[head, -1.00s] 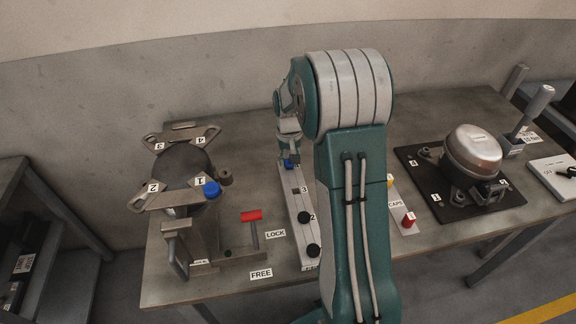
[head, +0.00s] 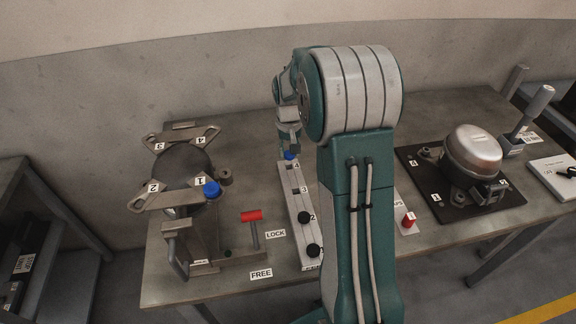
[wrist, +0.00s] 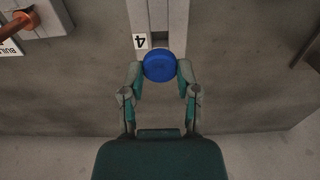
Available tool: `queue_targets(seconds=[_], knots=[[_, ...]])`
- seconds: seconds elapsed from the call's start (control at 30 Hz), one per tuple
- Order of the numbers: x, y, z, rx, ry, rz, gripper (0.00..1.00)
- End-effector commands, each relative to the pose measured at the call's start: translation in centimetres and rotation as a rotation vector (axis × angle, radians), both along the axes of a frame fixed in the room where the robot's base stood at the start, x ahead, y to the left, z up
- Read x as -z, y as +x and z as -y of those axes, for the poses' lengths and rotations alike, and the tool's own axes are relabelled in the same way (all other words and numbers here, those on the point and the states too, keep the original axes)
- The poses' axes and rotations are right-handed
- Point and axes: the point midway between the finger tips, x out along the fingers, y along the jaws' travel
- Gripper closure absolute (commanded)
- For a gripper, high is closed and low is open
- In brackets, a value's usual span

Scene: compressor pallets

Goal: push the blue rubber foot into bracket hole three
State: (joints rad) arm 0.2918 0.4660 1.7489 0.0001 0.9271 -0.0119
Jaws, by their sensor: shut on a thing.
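My gripper (wrist: 160,74) is shut on a blue rubber foot (wrist: 160,66), with one finger on each side of it. In the head view the held foot (head: 290,155) is at the far end of a pale numbered rack (head: 294,203); I cannot tell the gap between them. The bracket (head: 165,201) is on the left, over a dark compressor body (head: 182,168), with arms labelled 1 to 4. Label 3 (head: 159,146) is on its far left arm. Another blue foot (head: 211,188) sits at the arm labelled 1.
Black feet (head: 305,218) stand in the rack. A red-topped lever (head: 251,216) stands near the LOCK and FREE labels. A metal compressor (head: 472,150) on a dark mat is at the right.

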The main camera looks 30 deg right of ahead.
Motion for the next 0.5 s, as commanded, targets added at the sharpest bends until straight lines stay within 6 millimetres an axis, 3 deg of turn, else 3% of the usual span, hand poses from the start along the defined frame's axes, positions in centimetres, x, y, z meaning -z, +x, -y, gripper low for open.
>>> queue_targets(seconds=[0.5], knots=[[-1.6,0.0,0.0,0.0,-0.001,0.002,1.0]])
